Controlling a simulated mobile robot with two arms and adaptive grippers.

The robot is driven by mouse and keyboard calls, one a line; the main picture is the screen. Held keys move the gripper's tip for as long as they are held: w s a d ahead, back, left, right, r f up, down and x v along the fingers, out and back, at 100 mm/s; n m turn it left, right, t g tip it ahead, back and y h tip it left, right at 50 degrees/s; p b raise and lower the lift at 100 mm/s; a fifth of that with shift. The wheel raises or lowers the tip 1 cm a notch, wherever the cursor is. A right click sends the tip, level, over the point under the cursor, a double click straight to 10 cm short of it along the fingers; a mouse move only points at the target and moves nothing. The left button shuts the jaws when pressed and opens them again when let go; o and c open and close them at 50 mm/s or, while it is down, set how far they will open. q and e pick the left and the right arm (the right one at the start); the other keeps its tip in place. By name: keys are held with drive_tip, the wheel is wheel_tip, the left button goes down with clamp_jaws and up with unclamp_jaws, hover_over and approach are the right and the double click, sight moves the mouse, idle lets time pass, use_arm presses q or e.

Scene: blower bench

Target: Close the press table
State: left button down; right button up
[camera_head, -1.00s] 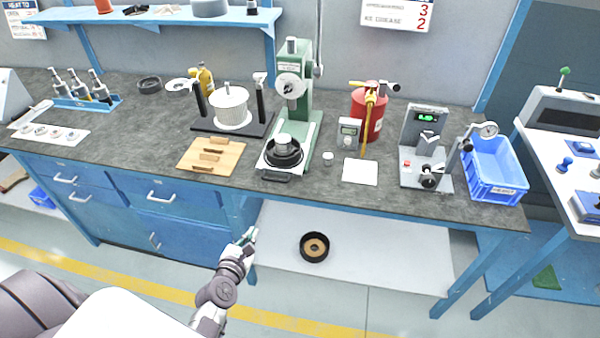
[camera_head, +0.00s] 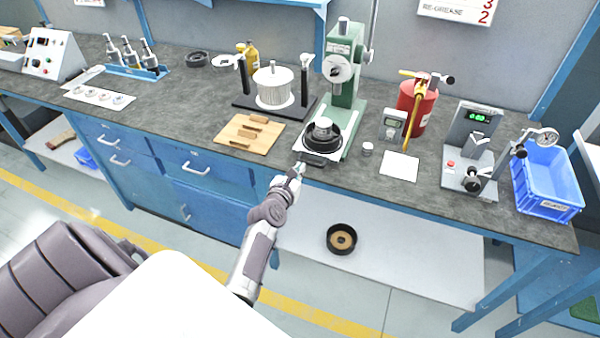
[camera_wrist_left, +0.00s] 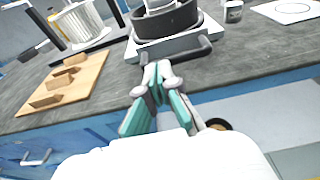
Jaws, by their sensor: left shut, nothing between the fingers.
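The green arbor press (camera_head: 343,78) stands at the back of the bench. Its white sliding table (camera_head: 305,143) sticks out in front of the press toward the bench edge, with a black round housing (camera_head: 322,136) and a metal part on it. A dark handle (camera_head: 316,161) runs along the table's front. My left gripper (camera_head: 299,170) is shut and empty at the bench's front edge, just in front of the handle. In the left wrist view the shut fingertips (camera_wrist_left: 158,72) are close to the handle (camera_wrist_left: 183,58); I cannot tell whether they touch. My right gripper is not in view.
A wooden block board (camera_head: 249,133) and a white rotor on a stand (camera_head: 273,88) are to the left. A small white cup (camera_head: 367,149), a meter (camera_head: 392,125), and a white sheet (camera_head: 399,166) are to the right. A black ring part (camera_head: 341,239) lies on the lower shelf.

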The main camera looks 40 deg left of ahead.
use_arm(q)
drive_tip(key=shift+w+a, duration=0.15)
drive_tip(key=shift+w, duration=0.3)
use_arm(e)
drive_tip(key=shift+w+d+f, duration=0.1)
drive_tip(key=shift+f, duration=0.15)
